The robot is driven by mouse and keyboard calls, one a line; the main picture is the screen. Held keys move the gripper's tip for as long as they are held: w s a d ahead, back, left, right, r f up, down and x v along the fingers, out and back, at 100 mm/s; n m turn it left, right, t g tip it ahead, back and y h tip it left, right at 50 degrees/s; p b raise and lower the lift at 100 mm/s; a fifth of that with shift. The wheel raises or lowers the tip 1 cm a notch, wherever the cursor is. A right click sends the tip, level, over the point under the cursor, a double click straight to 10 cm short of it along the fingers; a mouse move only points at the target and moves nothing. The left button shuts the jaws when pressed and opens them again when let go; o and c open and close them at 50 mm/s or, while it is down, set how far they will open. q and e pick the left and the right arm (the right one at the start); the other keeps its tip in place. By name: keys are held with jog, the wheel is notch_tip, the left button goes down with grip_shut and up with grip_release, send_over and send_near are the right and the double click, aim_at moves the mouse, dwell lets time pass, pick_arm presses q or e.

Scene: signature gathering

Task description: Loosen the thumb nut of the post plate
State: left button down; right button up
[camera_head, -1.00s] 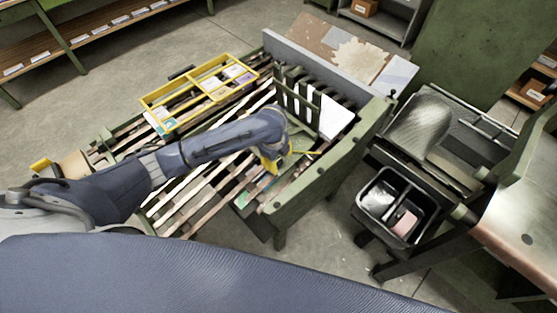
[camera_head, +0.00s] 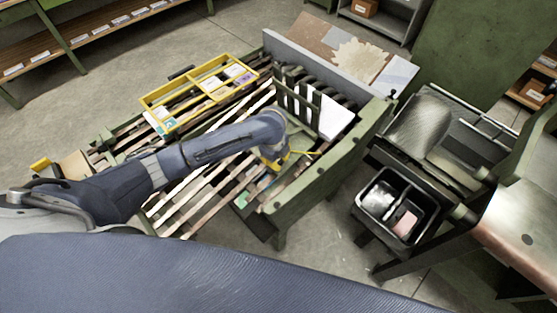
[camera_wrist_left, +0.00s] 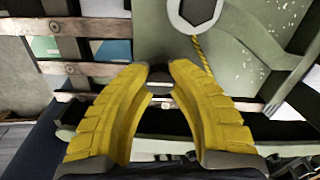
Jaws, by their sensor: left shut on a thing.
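My left gripper (camera_head: 276,162) is down at the green machine's slatted end, in front of the white sheets. In the left wrist view its yellow fingers (camera_wrist_left: 160,76) close around a small dark thing, taken to be the thumb nut (camera_wrist_left: 160,75). Most of the nut is hidden between the fingertips. A pale green plate (camera_wrist_left: 163,35), which may be the post plate, lies just beyond the fingertips. My right gripper is not in view.
A yellow divided tray (camera_head: 203,92) rests on the slats at the left. White sheets (camera_head: 333,118) stand among the green uprights. A black bin (camera_head: 397,206) stands to the right. The green side rail (camera_head: 330,165) borders the gripper closely.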

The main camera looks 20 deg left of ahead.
pick_arm(q)
jog(key=shift+d, duration=0.1)
jog(key=n, duration=0.4)
jog(key=shift+d+n, duration=0.1)
jog(key=shift+n, duration=0.3)
jog(key=n, duration=0.4)
jog(key=shift+r+n, duration=0.1)
jog(key=shift+n, duration=0.2)
jog(key=n, duration=0.4)
jog(key=shift+w, duration=0.1)
jog(key=shift+n, duration=2.1)
jog(key=c, duration=1.1)
grip_release()
